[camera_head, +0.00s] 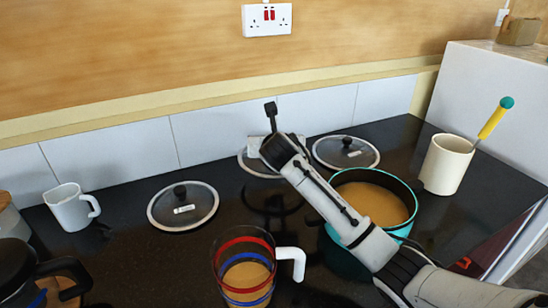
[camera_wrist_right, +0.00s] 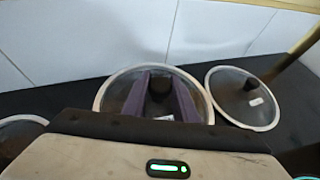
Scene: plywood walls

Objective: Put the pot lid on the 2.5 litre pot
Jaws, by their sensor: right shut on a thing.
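The teal pot (camera_head: 376,170) stands open on the dark counter, right of centre in the head view, with orange-brown liquid inside. My right forearm crosses its left front. Three glass lids with dark knobs show behind: the left lid (camera_head: 183,212), the middle lid (camera_head: 249,166) and the right lid (camera_head: 346,153). My right gripper (camera_head: 273,152) is at the middle lid and hides much of it. In the right wrist view the gripper's fingers (camera_wrist_right: 161,92) are shut on the knob of the middle lid (camera_wrist_right: 118,93). Whether that lid is raised is unclear. My left gripper is out of view.
A striped glass jug (camera_head: 232,252) stands in front of the left lid. A white mug (camera_head: 72,208) and a dark kettle (camera_head: 18,270) are at the left. A cream holder (camera_head: 446,166) with a yellow-handled utensil stands right of the pot. The tiled wall (camera_head: 125,150) closes off the back.

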